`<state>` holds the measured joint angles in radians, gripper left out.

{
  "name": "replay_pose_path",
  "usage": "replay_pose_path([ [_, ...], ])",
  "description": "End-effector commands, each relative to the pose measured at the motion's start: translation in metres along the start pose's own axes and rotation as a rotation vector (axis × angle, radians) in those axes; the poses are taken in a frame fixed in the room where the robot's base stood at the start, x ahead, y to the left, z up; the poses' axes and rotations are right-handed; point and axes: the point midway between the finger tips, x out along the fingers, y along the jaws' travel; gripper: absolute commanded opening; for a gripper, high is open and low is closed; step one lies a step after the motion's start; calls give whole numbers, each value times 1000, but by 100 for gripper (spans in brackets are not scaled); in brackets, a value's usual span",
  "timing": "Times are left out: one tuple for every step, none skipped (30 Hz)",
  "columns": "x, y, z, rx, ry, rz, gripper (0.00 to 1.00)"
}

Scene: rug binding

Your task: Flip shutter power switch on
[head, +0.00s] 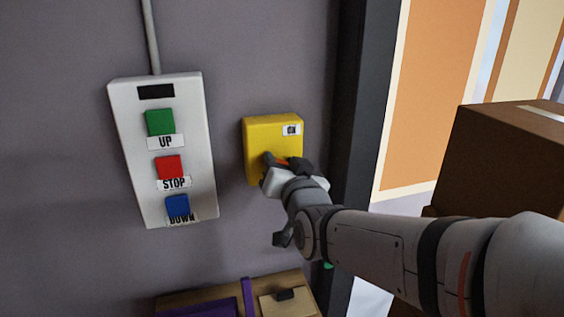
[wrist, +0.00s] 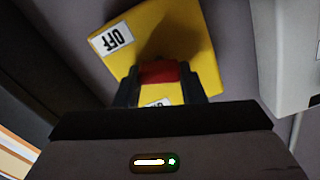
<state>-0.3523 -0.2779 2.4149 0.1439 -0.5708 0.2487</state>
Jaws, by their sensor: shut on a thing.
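The yellow switch box (head: 260,132) is fixed to the grey wall, with an ON label (head: 291,130) at its upper right. In the wrist view the yellow box (wrist: 195,50) appears turned over, with an OFF label (wrist: 112,39) at upper left and another label partly hidden near the gripper. My gripper (head: 284,164) is at the lower part of the box. Its two fingers are shut on the red switch lever (wrist: 159,72), one on each side. The lever shows only as a small red sliver in the head view; I cannot tell its exact tilt.
A white control panel (head: 188,100) with green UP, red STOP and blue DOWN buttons is left of the box. A dark door frame (head: 357,100) stands to the right, with a brown carton (head: 510,155) beyond. A wooden surface with purple items lies below.

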Motion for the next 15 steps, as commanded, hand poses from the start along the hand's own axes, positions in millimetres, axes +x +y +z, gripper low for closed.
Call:
replay_pose_path([
  [0, 2, 5, 19, 1, 0, 14],
  [0, 3, 6, 33, 1, 0, 14],
  [0, 3, 6, 57, 4, -1, 14],
  [0, 3, 7, 75, 3, -1, 14],
  [0, 4, 7, 95, 4, -2, 14],
  [0, 4, 7, 120, 3, -2, 14],
  [0, 4, 7, 140, 4, -2, 14],
  [0, 4, 8, 159, 2, -1, 14],
  [0, 4, 7, 186, 4, -2, 14],
  [0, 4, 7, 205, 3, -2, 14],
  [0, 4, 8, 224, 3, -2, 14],
  [0, 4, 8, 249, 2, -2, 14],
  [0, 5, 8, 268, 2, -2, 14],
  [0, 5, 8, 287, 2, -1, 14],
  [0, 5, 8, 313, 2, -1, 14],
])
